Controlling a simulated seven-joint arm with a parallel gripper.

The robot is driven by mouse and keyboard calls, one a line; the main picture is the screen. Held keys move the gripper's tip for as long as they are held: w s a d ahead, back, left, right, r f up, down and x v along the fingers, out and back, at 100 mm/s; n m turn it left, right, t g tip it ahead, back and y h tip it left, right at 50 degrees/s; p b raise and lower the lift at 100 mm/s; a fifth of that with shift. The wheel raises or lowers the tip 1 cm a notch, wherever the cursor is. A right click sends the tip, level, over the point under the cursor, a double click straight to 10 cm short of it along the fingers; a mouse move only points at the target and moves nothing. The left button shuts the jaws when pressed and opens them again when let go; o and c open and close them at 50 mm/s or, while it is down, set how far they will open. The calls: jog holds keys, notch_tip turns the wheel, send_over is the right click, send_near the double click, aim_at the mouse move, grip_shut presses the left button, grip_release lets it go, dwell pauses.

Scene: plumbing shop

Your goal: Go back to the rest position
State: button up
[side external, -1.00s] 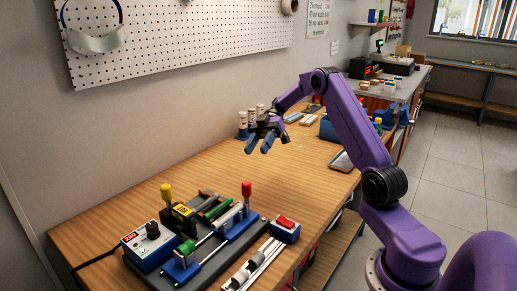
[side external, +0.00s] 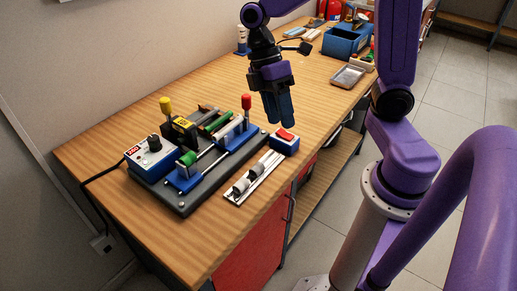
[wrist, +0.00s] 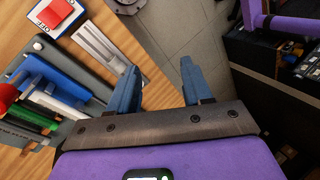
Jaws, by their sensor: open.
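My gripper (side external: 279,112) points down with its blue fingers above the front edge of the bench (side external: 100,160), near the red rocker switch box (side external: 285,143). In the wrist view my gripper (wrist: 158,75) is open, with bare floor showing between its fingers and nothing held. The switch box (wrist: 58,15) shows at the upper left there. My upper arm rises out of the top of the side view, so part of it is hidden.
A blue bin (side external: 345,40) and a metal tray (side external: 348,75) stand farther back.

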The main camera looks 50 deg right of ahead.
jog(key=s+d+f+t+h, duration=0.1)
jog(key=s+t, duration=0.4)
jog(key=s, duration=0.6)
jog(key=shift+s+d+f+m, duration=0.2)
jog(key=shift+f+m, duration=0.1)
jog(key=shift+f, duration=0.15)
